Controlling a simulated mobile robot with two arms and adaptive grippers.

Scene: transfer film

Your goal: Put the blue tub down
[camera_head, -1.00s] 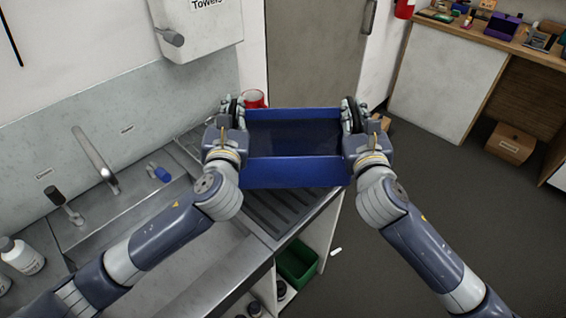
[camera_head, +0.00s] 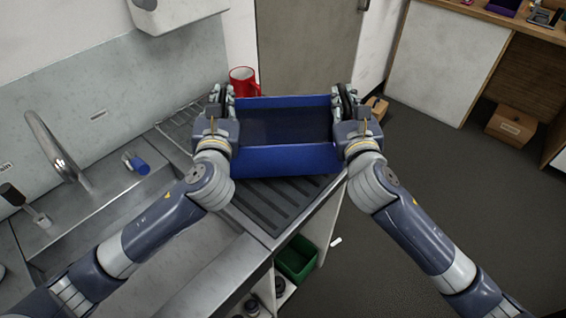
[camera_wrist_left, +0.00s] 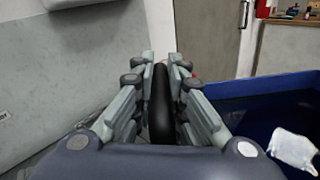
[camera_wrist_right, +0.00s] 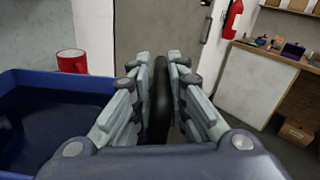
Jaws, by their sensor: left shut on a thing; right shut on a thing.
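The blue tub (camera_head: 288,160) is held level between my two arms in the head view, over the ribbed draining area (camera_head: 268,205) of the counter. My left gripper (camera_head: 222,100) is shut on the black handle at the tub's left end; the handle shows between its fingers in the left wrist view (camera_wrist_left: 161,100). My right gripper (camera_head: 345,98) is shut on the black handle at the right end, also seen in the right wrist view (camera_wrist_right: 160,100).
A red mug (camera_head: 243,82) stands just behind the tub's left end. A metal tap (camera_head: 55,150) and a blue-topped item (camera_head: 137,164) are at the sink on the left. A green bin (camera_head: 296,258) sits below the counter. Open floor lies to the right.

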